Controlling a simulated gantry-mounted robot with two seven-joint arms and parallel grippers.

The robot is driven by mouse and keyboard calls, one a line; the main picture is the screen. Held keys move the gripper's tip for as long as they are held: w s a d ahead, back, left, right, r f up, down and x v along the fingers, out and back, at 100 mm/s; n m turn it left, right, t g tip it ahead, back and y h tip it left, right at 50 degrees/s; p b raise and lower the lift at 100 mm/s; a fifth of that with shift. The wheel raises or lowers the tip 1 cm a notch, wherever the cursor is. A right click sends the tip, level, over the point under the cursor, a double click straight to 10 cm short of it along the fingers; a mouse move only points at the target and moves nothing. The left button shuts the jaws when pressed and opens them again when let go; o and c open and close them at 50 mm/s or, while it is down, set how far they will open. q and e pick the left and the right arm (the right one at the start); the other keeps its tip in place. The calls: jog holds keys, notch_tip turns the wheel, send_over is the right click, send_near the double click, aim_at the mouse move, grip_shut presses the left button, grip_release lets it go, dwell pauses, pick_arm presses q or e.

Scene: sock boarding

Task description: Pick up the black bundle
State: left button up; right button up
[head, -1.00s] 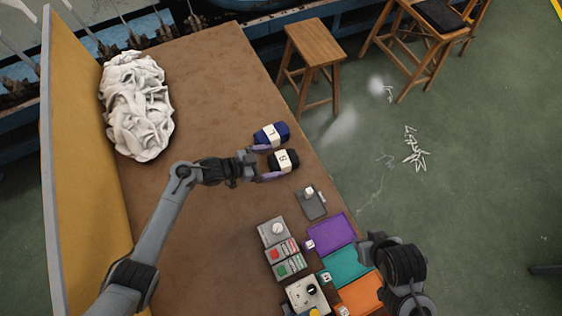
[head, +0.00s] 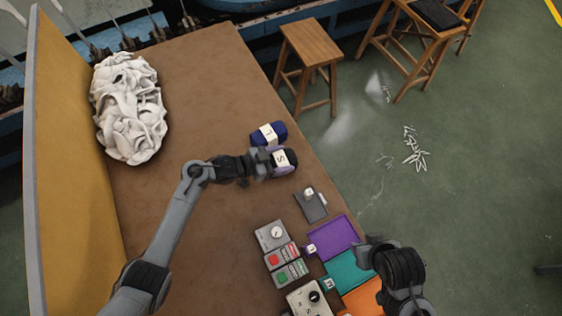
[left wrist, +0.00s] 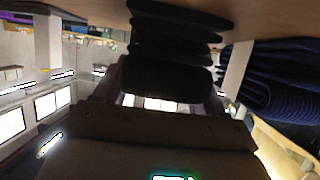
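The black bundle (head: 291,159) lies on the brown table near its right edge, with a white band marked S. In the left wrist view the black bundle (left wrist: 172,45) is a dark folded stack straight ahead, between the fingers. My left gripper (head: 277,162) is at the bundle, fingers on either side of it. The fingertips are mostly hidden, and I cannot tell whether they press on it. A dark blue bundle (head: 279,129) with a white band marked L lies close behind it; it also shows in the left wrist view (left wrist: 265,80). My right gripper is not visible.
A crumpled white pile (head: 130,110) lies at the table's far left, by a yellow panel (head: 75,170). Control boxes (head: 271,235) and purple (head: 335,233), teal (head: 348,270) and orange (head: 362,298) trays lie at the near right. A wooden stool (head: 310,45) stands beyond the edge.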

pick_arm(q)
jog(key=c, duration=0.3)
jog(key=shift+c, duration=0.2)
jog(key=shift+r, duration=0.15)
